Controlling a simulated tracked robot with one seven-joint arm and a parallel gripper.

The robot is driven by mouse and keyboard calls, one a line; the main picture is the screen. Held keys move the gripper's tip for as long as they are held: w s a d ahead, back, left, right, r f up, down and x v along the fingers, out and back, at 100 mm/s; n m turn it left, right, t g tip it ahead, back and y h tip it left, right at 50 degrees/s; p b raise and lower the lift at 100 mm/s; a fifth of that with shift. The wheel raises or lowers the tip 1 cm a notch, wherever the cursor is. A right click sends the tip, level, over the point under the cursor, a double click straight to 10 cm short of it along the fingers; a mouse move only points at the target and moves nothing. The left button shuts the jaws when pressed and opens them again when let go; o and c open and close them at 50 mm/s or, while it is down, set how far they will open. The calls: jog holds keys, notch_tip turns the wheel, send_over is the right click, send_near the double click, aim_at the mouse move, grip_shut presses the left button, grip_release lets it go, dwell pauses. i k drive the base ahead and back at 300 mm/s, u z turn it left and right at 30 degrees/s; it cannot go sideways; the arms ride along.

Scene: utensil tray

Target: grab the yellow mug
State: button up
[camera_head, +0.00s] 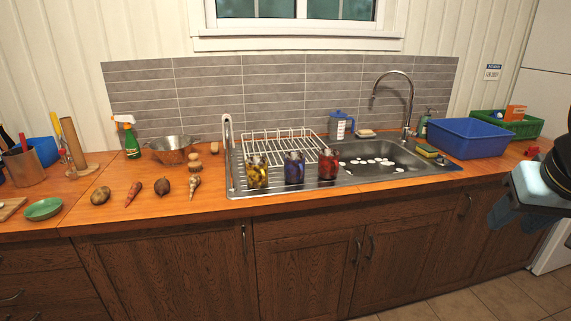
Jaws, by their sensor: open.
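The yellow mug (257,173) stands upright on the ribbed metal drainboard of the sink unit, leftmost in a row of three mugs. It has a dark mottled pattern, and something greyish shows at its top; I cannot tell what. The blue mug (294,167) stands just right of it, and the red mug (328,164) is right of that. My gripper (508,216) is at the right edge of the view, in front of the counter and far from the yellow mug. It is open, with nothing visible in it.
A white wire dish rack (283,143) stands close behind the mugs. The sink basin (385,158) and curved tap (410,95) are to the right. A blue tub (468,137) stands on the right counter. Several vegetables lie left of the drainboard, near a metal colander (171,152).

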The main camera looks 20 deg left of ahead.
aim_at(256, 167)
jog(key=u, duration=0.05)
jog(key=i, duration=0.85)
jog(key=u, duration=0.4)
